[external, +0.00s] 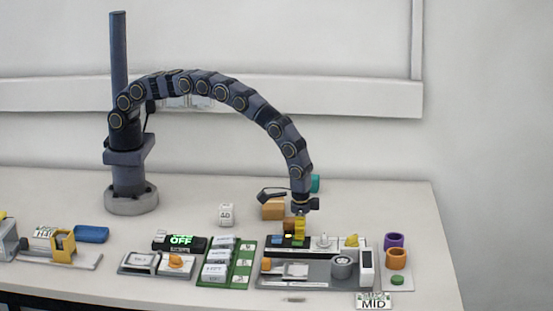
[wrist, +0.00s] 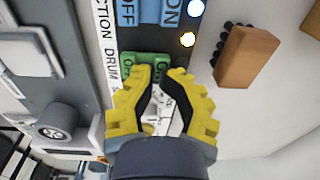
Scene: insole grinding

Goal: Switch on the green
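The green switch (wrist: 146,60) sits on the dark panel in the wrist view, with white lettering on it, partly covered by my fingertips. My gripper (wrist: 161,74) has two yellow fingers just over the near edge of the green switch. A narrow gap shows between the tips, with nothing held in it; I cannot tell whether they touch the switch. A larger blue switch (wrist: 140,10) marked OFF and ON lies beyond it. In the external view my gripper (external: 300,228) points down at the back panel of the grey machine (external: 309,282).
A glowing yellow-white lamp (wrist: 188,40) and a blue lamp (wrist: 196,8) are beside the switches. An orange-brown block (wrist: 247,56) stands to the right. A white knob (external: 323,241) and a yellow knob (external: 351,240) stand right of my gripper. An OFF display (external: 181,240) is farther left.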

